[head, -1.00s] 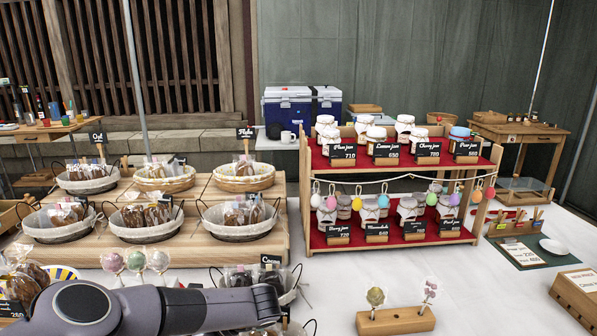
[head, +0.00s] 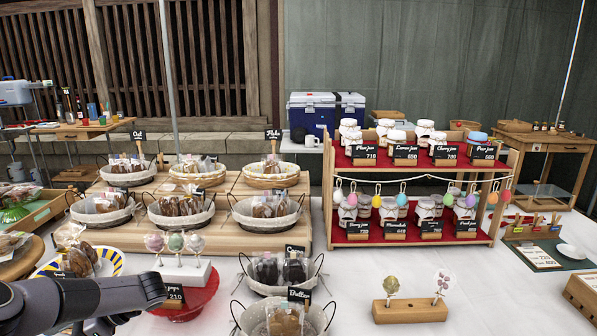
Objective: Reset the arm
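One of my arms, grey and black, comes in from the lower left corner in the head view. It ends in a dark rounded part over the front left of the table. No fingertips show, so neither gripper can be seen. My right arm does not show at all. The arm covers part of the table and goods at the lower left.
A white-clothed table (head: 375,265) holds several baskets on a wooden stepped stand (head: 318,228) and a red-lined jam rack (head: 410,183). Nearer are a red dish (head: 200,298), a basket (head: 285,318) and a wooden pop holder (head: 410,310).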

